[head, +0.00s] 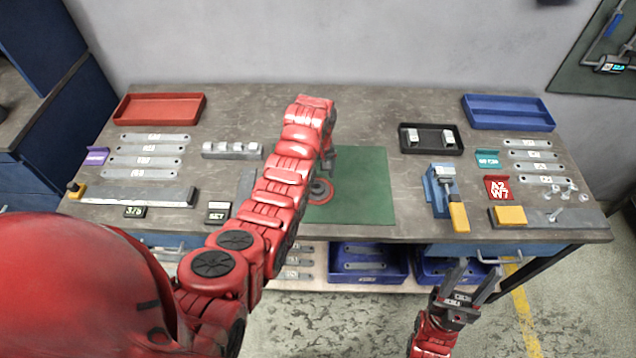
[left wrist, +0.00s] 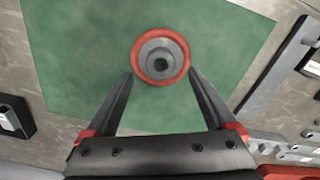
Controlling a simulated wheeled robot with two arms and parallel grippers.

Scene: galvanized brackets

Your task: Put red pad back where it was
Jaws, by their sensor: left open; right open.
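The red pad, a round red ring with a grey hub and dark centre hole, lies on the green mat (head: 365,190). In the head view the red pad (head: 320,192) is partly hidden by my left arm. In the left wrist view the red pad (left wrist: 161,79) shows fully, on the green mat (left wrist: 85,70). My left gripper (head: 329,160) is over the mat at the pad. In the left wrist view its open fingers (left wrist: 161,74) point toward the pad, one to each side; contact cannot be told. My right gripper (head: 468,277) is open and empty, in front of the table.
A blue vise (head: 438,190) with a yellow handle stands right of the mat, near a red sign (head: 497,188). A black tray (head: 431,139) is behind it. A red tray (head: 160,108) and a blue tray (head: 508,112) are at the back corners. The mat's right part is clear.

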